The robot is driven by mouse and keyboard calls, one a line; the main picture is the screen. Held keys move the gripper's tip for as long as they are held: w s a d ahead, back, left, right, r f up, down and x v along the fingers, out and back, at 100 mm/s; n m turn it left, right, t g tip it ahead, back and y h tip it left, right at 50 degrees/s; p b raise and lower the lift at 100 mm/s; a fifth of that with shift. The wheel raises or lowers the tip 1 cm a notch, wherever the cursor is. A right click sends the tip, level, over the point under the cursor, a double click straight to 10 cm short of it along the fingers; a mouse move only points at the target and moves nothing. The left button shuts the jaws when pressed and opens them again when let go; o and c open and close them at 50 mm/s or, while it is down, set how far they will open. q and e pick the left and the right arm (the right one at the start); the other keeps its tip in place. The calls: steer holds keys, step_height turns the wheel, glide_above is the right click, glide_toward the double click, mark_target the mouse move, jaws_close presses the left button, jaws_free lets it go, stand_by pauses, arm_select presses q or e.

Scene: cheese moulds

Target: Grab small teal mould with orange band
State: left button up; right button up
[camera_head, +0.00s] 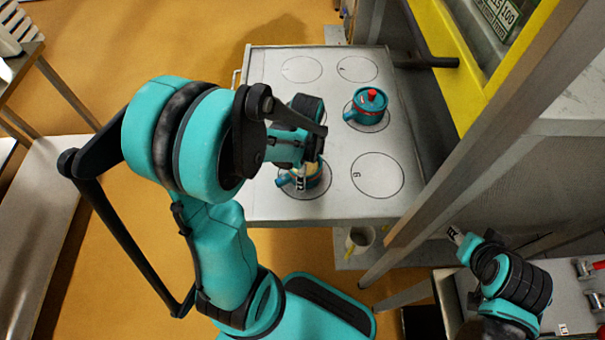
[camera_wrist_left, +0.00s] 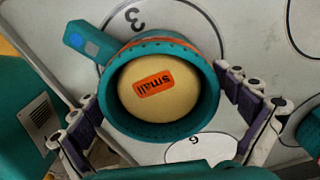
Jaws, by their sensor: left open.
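A small teal mould with an orange band (camera_wrist_left: 206,100) fills the middle of the left wrist view. It holds pale yellow cheese with an orange label reading "small", and its handle points to the upper left. In the head view the mould (camera_head: 286,181) stands on a marked circle, partly hidden by my arm. My left gripper (camera_wrist_left: 157,92) is open, with one finger on each side of the mould; contact cannot be told. My right gripper (camera_head: 455,236) is at the lower right of the head view, away from the mould; its opening is unclear.
A second teal mould with a red-knobbed lid (camera_head: 370,104) stands on another circle of the grey table (camera_head: 330,208). The circle marked 6 (camera_head: 378,176) is empty, as are two at the back. A post and yellow frame (camera_head: 445,60) stand to the right.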

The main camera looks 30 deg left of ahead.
arm_select(q)
steer(key=shift+f, duration=0.15)
steer(key=c, duration=1.1)
